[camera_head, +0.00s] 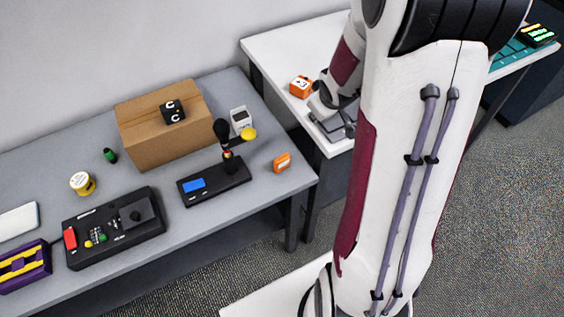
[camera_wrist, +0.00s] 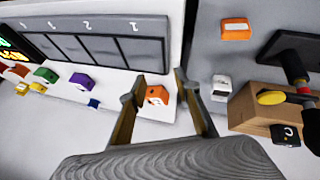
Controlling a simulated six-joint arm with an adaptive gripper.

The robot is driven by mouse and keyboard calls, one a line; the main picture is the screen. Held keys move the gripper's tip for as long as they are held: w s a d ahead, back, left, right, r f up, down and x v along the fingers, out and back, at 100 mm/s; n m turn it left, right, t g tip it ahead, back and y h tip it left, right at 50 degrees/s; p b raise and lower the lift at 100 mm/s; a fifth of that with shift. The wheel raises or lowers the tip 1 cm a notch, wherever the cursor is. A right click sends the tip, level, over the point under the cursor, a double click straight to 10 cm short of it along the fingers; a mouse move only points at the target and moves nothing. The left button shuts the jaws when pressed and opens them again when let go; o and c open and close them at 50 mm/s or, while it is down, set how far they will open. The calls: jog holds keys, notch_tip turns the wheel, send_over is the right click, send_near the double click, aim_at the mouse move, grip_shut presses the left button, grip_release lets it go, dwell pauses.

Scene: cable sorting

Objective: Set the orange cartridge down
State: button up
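The orange cartridge (camera_head: 300,87) is a small block with a white marked face. In the wrist view, the orange cartridge (camera_wrist: 158,96) appears between the two spread fingers of my gripper (camera_wrist: 158,86), with a visible gap on each side. My gripper is open and holds nothing. In the head view my arm partly hides the fingers and the table behind them.
A dark numbered tray (camera_wrist: 92,50) lies on the white table beside the cartridge. Purple (camera_wrist: 81,82), green (camera_wrist: 46,75) and yellow blocks stand farther left. The grey table (camera_head: 228,95) holds a cardboard box (camera_head: 145,130), a joystick device (camera_head: 215,185) and another orange item (camera_head: 282,162).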

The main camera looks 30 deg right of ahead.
jog(key=m, duration=0.1)
jog(key=f+m+g, duration=0.1)
jog(key=m, duration=0.1)
jog(key=shift+s+d, duration=0.2)
jog(key=shift+d, duration=0.2)
jog(key=shift+s+a+f+m+g, duration=0.15)
jog(key=shift+f+m+g, duration=0.25)
jog(key=shift+m, duration=0.5)
jog(key=m, duration=0.1)
jog(key=a+m+g+y, duration=0.1)
jog(key=shift+s+f+m, duration=0.15)
jog(key=shift+f+m, duration=0.1)
jog(key=shift+m, duration=0.05)
jog(key=w+a+f+m+g+y, duration=0.1)
jog(key=a+m+g+y, duration=0.25)
jog(key=a+m, duration=0.45)
jog(key=m+y, duration=0.3)
send_near(282, 163)
notch_tip(282, 163, down, 3)
jog(key=w, duration=0.2)
jog(key=shift+s+a+r, duration=0.1)
jog(key=shift+a+r, duration=0.1)
jog(key=shift+r, duration=0.05)
jog(key=shift+x, duration=1.3)
